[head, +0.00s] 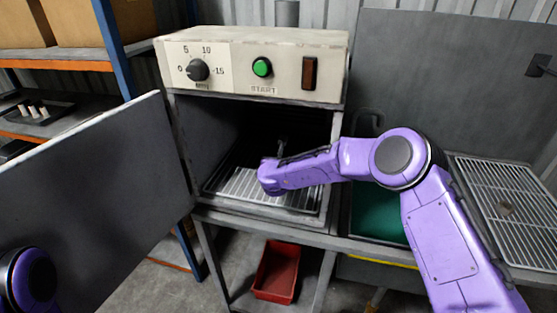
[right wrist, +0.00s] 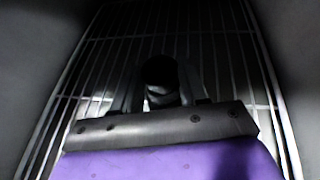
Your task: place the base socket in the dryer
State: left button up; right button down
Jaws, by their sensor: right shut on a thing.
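The dryer (head: 255,65) stands open in the head view, its grey door (head: 95,200) swung out to the left. A wire rack (head: 240,186) lies inside it. My right arm reaches in from the right. In the right wrist view my right gripper (right wrist: 160,98) is over the rack bars, shut on a small dark piece (right wrist: 160,70), likely the base socket. The picture is too dark to tell its shape or whether it touches the rack. My left gripper is out of view; only part of my left arm shows at lower left.
A red bin (head: 277,272) sits below. Shelves at left hold a dark tray (head: 36,112) with several pale pieces.

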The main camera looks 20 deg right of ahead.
jog(key=c, duration=0.6)
grip_release()
jog(key=shift+s+a+r, duration=0.1)
jog(key=shift+b+v, duration=1.45)
jog(key=shift+v, duration=4.4)
jog(key=shift+r, duration=0.1)
